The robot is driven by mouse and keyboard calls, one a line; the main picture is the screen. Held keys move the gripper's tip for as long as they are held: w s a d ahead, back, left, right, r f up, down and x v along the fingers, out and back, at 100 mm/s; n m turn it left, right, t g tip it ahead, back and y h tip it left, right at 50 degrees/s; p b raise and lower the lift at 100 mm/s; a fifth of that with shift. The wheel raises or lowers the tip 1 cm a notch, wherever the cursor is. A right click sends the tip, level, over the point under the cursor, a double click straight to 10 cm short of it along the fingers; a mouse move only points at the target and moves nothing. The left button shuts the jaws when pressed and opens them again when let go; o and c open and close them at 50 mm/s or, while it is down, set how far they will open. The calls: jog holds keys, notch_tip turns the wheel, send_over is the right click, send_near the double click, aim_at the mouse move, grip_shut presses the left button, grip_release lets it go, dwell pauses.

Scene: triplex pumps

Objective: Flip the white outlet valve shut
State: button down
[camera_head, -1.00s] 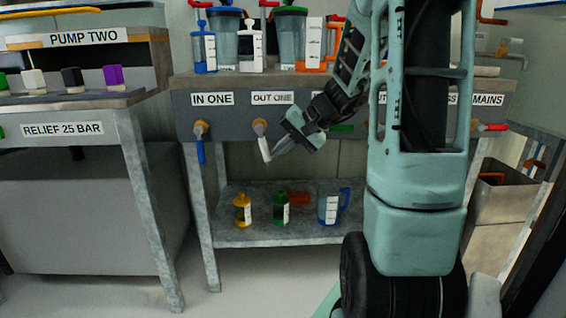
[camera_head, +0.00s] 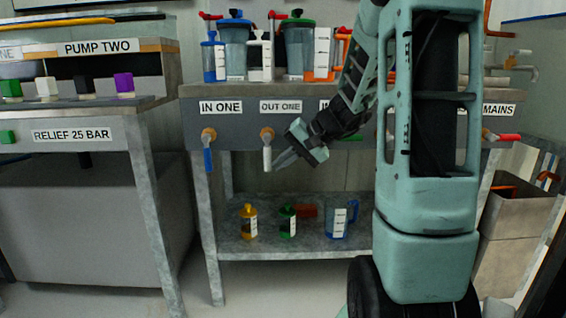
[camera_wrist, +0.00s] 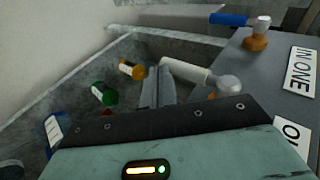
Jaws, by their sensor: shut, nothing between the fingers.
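The white outlet valve handle (camera_head: 267,158) hangs almost straight down from its orange-brown fitting under the OUT ONE label (camera_head: 281,106). In the wrist view the white handle (camera_wrist: 188,72) runs left from its round pivot, roughly parallel to the blue handle. My gripper (camera_head: 278,164) is shut and empty, just right of the handle's lower part in the head view. In the wrist view my gripper's fingertips (camera_wrist: 158,75) are close beside the handle's free end; I cannot tell whether they touch it.
The blue-handled valve (camera_head: 208,158) hangs down under the IN ONE label (camera_head: 221,107). A yellow bottle (camera_head: 248,222), a green bottle (camera_head: 287,221) and a blue-handled jug (camera_head: 338,221) stand on the lower shelf (camera_head: 270,242). The space under the valves is open.

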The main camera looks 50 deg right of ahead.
jog(key=p+v, duration=0.7)
jog(key=v, duration=1)
jog(key=shift+p, duration=0.3)
jog(key=shift+s+r, duration=0.15)
jog(key=w+a+f+n+g+p, duration=0.1)
jog(key=w+a+f+n+g, duration=0.1)
jog(key=a, duration=0.6)
jog(key=w+a+f+n+g+y, duration=0.1)
jog(key=w+a+n+g, duration=0.15)
jog(key=a, duration=0.55)
jog(key=w+a+f+n+g+p, duration=0.1)
jog(key=w+a+f+n+g, duration=0.15)
jog(key=a, duration=0.45)
jog(key=s+a+f+n+g+h+p, duration=0.1)
jog(key=s+a+n+h, duration=0.1)
jog(key=s+a+n, duration=0.7)
jog(key=s+a+f+n+g+h+p, duration=0.1)
jog(key=s+a+f+n+h+p, duration=0.3)
jog(key=a, duration=1)
notch_tip(320, 180, up, 39)
jog(key=s+m+y+p, duration=0.1)
jog(key=p, duration=3.4)
jog(key=shift+d+r+m, duration=0.25)
jog(key=shift+m, duration=0.05)
jog(key=shift+s, duration=0.1)
